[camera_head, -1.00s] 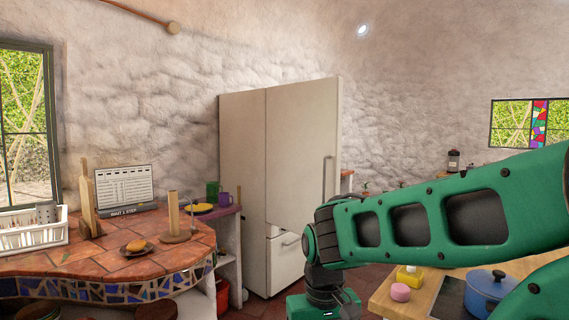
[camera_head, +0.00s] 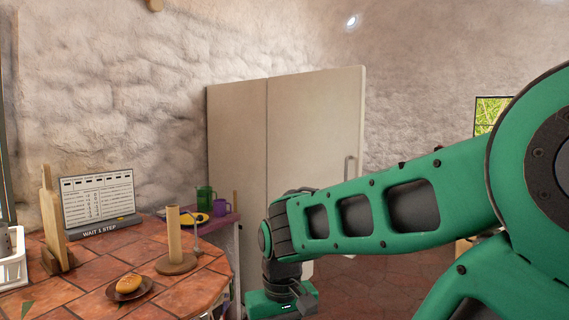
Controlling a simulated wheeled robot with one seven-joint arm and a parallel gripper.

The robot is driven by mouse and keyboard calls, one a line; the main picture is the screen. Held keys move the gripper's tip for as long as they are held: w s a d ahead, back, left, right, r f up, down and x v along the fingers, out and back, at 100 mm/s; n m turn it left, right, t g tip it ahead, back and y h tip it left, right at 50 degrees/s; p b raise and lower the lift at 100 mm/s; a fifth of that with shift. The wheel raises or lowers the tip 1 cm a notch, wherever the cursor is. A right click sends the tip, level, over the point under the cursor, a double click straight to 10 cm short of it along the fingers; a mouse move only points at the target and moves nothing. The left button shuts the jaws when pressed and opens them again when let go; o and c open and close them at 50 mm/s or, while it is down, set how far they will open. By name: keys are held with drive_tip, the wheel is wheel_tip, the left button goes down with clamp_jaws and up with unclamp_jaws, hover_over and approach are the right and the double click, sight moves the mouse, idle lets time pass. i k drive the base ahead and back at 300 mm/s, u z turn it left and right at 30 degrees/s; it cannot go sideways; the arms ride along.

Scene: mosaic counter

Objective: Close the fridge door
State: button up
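The pale cream fridge (camera_head: 236,135) stands against the rough wall in the middle of the head view. Its tall upper door (camera_head: 312,125) stands ajar, swung out from its left edge, with its outer face and the vertical handle (camera_head: 349,178) near its right edge visible. My arm crosses in front of the door's lower part and hides the fridge drawer and the floor there. The green body of my gripper (camera_head: 282,302) hangs at the bottom of the picture, in front of the fridge's lower part. Its fingers are cut off by the frame, and no contact with the door shows.
A tiled counter (camera_head: 75,265) at left holds a wooden towel post (camera_head: 174,238), a small plate with a bun (camera_head: 130,283) and a sign stand (camera_head: 98,203). A purple shelf with mugs (camera_head: 205,197) stands beside the fridge. Open tiled floor (camera_head: 385,285) lies to the right.

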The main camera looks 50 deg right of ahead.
sight(315, 119)
drive_tip(key=u, duration=0.05)
drive_tip(key=i, duration=0.95)
drive_tip(key=z, duration=1.9)
